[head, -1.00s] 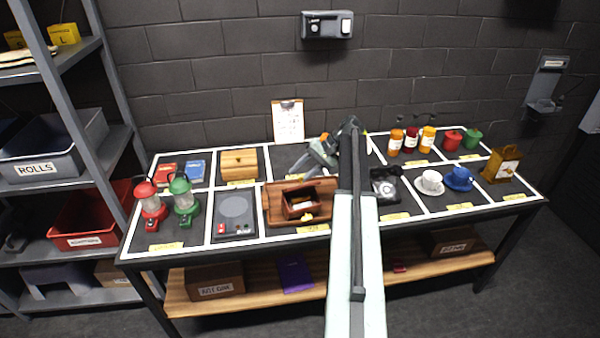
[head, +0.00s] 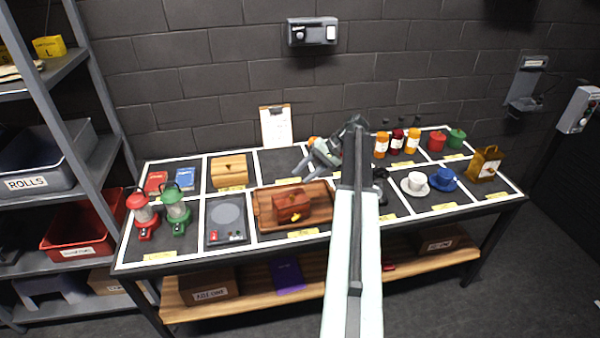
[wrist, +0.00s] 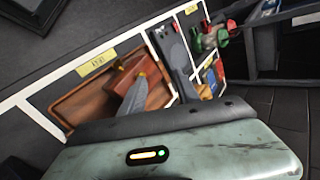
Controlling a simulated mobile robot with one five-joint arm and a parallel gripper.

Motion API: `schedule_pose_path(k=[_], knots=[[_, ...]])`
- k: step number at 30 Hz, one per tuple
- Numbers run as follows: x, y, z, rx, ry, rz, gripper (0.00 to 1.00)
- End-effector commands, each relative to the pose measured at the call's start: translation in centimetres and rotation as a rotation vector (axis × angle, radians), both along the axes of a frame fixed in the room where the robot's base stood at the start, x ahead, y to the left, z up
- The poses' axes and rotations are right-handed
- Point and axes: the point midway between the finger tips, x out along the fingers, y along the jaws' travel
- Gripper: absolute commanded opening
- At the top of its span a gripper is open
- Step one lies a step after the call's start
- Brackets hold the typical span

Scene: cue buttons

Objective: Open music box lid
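A small red-brown box (head: 292,204) with a yellow spot on its front sits on a wooden tray (head: 262,212) at the front middle of the table. It looks like the music box, and its top looks covered. In the wrist view the box (wrist: 122,76) stands on the tray (wrist: 85,104), partly hidden by a grey pointed finger of my gripper (wrist: 135,100). In the head view my gripper (head: 322,155) is behind the box, left of my arm's end. My arm hides part of it, and the gap between its fingers cannot be made out.
A light wooden box (head: 229,172) stands at the back left. A flat grey device (head: 227,222) and two lanterns (head: 174,208) are left of the tray. Cups (head: 442,180) and several jars (head: 397,142) are at right. A clipboard (head: 275,126) leans at the wall.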

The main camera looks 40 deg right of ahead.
Motion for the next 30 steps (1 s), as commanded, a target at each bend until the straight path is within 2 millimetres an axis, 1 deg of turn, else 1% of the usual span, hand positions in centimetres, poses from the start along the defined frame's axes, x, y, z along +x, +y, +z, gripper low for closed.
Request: schedule_pose_path(k=[1,6,22,26,30], knots=[[-0.5,0.0,0.5,-0.001,0.000,0.009,0.38],[-1.0,-0.2,0.8,0.000,0.000,0.016,0.38],[-1.1,-0.2,0.6,-0.003,0.003,0.016,0.38],[-1.5,0.1,-0.1,-0.009,0.010,0.004,0.38],[-2.4,0.5,-1.8,-0.029,0.027,-0.030,0.38]])
